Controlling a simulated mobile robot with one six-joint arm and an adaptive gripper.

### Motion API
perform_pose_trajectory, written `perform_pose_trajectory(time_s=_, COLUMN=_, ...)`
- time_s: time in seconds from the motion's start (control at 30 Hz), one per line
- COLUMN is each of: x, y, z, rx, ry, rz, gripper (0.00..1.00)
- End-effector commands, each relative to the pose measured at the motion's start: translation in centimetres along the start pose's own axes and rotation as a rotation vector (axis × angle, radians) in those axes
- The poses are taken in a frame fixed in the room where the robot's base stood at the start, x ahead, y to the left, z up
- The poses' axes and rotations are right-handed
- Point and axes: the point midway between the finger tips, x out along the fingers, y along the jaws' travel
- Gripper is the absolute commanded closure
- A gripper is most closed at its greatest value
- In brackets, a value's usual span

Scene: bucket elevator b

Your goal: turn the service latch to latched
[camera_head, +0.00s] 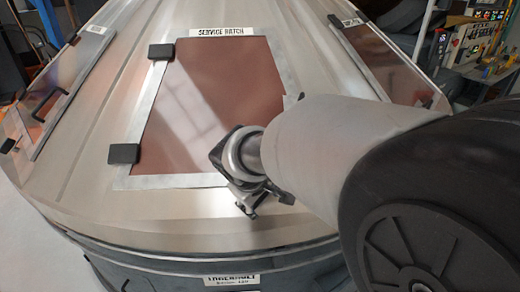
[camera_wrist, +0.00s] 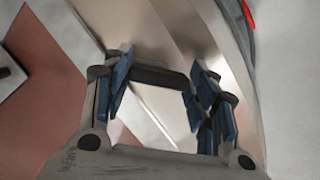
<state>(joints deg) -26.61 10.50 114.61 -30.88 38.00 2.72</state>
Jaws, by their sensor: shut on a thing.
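The service hatch (camera_head: 215,100) is a reddish-brown panel in a pale metal frame on the sloping metal housing, under a white "SERVICE HATCH" label (camera_head: 222,32). My gripper (camera_head: 250,208) is at the lower right corner of the hatch. In the wrist view its two blue-padded fingers (camera_wrist: 160,92) stand apart with a dark bar (camera_wrist: 155,76) spanning between them. I take this bar to be the service latch, and the gripper is shut on it. In the head view my arm and gripper hide the latch, so its angle cannot be told there.
Two black blocks (camera_head: 123,154) sit on the hatch's left edge. Other framed panels lie on the housing at left (camera_head: 70,88) and right (camera_head: 385,65). Shelves with equipment (camera_head: 480,40) stand at the back right. The housing's front rim (camera_head: 190,254) curves below the gripper.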

Motion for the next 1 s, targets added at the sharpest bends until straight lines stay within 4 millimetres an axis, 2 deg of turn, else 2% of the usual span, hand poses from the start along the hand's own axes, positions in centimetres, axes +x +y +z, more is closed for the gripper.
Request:
perform_pose_trajectory(time_s=0.6, x=0.04, y=-0.09, z=0.02, rx=-0.547, ry=0.001, rz=0.129, gripper=0.71)
perform_pose_trajectory(time_s=1.0, x=0.01, y=-0.07, z=0.03, rx=-0.748, ry=0.000, rz=0.176, gripper=0.71)
